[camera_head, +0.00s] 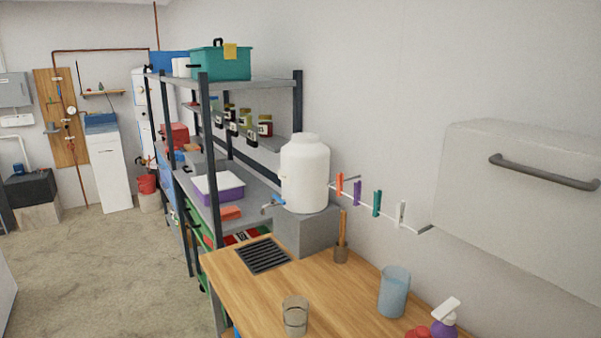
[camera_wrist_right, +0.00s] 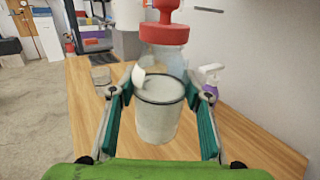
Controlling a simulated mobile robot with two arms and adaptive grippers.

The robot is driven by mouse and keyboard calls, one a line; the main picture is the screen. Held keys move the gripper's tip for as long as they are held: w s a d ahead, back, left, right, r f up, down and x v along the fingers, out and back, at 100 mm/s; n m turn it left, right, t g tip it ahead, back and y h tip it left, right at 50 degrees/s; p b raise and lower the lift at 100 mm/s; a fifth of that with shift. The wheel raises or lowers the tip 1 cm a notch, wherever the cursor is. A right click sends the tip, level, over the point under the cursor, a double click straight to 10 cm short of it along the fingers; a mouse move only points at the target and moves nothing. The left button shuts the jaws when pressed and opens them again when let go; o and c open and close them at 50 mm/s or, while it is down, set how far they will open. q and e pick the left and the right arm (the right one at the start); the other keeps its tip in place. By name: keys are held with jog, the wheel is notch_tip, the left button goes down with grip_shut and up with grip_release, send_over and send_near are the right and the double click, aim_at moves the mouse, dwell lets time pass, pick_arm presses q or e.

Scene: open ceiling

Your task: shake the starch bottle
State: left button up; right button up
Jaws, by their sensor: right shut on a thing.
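The starch bottle (camera_wrist_right: 158,115) is a clear bottle with a red cap and white contents in its lower part. In the right wrist view it stands between the teal-padded fingers of my right gripper (camera_wrist_right: 163,85), which is shut on it. In the head view only what looks like its red cap (camera_head: 418,332) shows at the bottom edge, and the rest is out of frame. Whether its base touches the wooden table is hard to tell. My left gripper is in neither view.
A wooden table (camera_head: 240,280) holds a blue cup (camera_head: 394,292), a clear glass (camera_head: 295,316), a purple spray bottle (camera_head: 443,322) and a brush in a holder (camera_head: 341,240). A white tank (camera_head: 305,175) stands at its far end. A wall cabinet (camera_head: 520,190) juts out at right.

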jog(key=shift+d, duration=0.6)
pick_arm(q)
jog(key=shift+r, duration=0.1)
pick_arm(e)
jog(key=shift+a, duration=0.1)
dwell(0.5)
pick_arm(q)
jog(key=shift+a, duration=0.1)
pick_arm(e)
jog(key=shift+a, duration=0.15)
jog(key=shift+s, duration=0.1)
dwell(0.3)
